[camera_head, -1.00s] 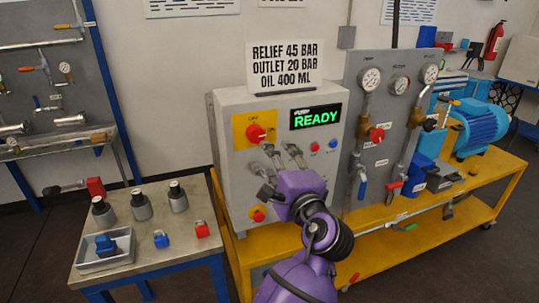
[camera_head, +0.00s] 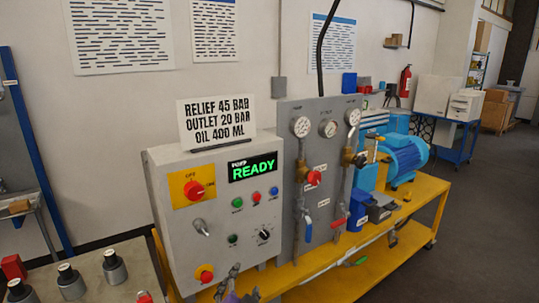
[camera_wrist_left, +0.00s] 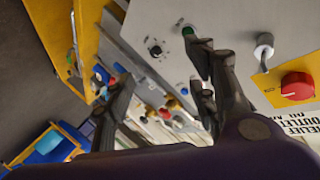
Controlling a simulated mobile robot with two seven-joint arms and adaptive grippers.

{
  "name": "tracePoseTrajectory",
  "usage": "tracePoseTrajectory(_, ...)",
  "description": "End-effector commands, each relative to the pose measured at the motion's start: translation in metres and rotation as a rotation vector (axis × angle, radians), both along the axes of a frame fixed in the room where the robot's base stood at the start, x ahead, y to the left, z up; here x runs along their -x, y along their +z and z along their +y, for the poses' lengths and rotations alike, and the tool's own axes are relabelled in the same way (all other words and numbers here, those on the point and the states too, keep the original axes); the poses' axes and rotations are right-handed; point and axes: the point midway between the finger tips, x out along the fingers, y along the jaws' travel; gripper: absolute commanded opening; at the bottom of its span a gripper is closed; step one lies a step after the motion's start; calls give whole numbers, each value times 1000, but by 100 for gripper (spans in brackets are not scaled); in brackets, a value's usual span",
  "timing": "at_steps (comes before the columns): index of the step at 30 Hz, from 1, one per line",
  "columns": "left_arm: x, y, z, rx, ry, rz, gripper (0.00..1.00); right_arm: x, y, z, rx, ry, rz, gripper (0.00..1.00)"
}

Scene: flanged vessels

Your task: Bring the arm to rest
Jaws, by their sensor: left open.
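My left gripper (camera_head: 236,286) shows at the bottom edge of the head view, low in front of the grey control box (camera_head: 160,220). Its fingers also show in the left wrist view (camera_wrist_left: 163,75), spread apart with nothing between them. In that view the control box face (camera_wrist_left: 165,20) lies beyond the fingers; whether they touch it I cannot tell. Most of the left arm is out of the head view. My right gripper is in neither view.
The box shows a READY display (camera_head: 252,167) and a red knob (camera_head: 194,190). A gauge panel (camera_head: 328,170) and blue motor (camera_head: 405,155) stand on the yellow bench (camera_head: 350,283). Several dark-capped cylinders (camera_head: 115,268) stand on a side table at lower left. Floor at right is clear.

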Motion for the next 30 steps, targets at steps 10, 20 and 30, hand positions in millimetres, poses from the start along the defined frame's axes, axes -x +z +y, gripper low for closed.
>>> tracePoseTrajectory(10,183,-187,72,542,154,313,52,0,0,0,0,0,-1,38)
tracePoseTrajectory(20,312,-255,114,536,275,506,52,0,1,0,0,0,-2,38)
tracePoseTrajectory(30,322,-259,116,532,283,521,52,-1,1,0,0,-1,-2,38)
